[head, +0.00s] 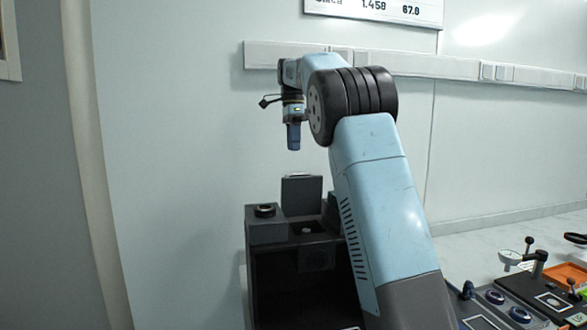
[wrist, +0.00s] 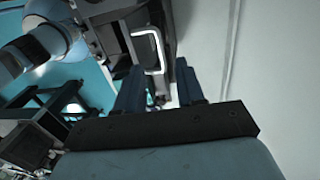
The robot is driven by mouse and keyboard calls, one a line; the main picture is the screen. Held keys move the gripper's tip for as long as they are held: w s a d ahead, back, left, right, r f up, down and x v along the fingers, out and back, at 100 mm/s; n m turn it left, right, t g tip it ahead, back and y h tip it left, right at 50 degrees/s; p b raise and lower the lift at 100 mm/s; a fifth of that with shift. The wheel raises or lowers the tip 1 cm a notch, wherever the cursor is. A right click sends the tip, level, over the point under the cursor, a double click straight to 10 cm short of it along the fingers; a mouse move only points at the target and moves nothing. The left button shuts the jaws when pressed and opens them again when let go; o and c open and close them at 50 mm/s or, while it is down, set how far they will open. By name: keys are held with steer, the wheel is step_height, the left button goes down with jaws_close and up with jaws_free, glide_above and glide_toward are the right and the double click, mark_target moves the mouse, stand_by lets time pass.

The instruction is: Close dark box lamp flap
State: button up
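The dark box (head: 255,270) stands in the lower middle of the head view, its dark hollow front facing me. A grey lamp flap (head: 301,198) stands upright, open, on its top, with a pale strip along its upper edge. My gripper (head: 293,147) points down above the flap, apart from it. In the wrist view, my gripper (wrist: 157,80) has its dark blue fingers spread with a gap between them and nothing held. A pale U-shaped handle (wrist: 162,52) shows beyond the fingers; I cannot tell if it belongs to the flap. My arm hides the box's right side.
A bench with knobs and an orange tray (head: 566,274) is at lower right. The wall is close behind; space left of the box is clear.

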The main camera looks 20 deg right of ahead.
steer(key=f, duration=0.5)
steer(key=s+f, duration=0.1)
steer(key=f, duration=0.1)
steer(key=shift+f, duration=0.35)
jaws_close()
steer(key=shift+a, duration=0.15)
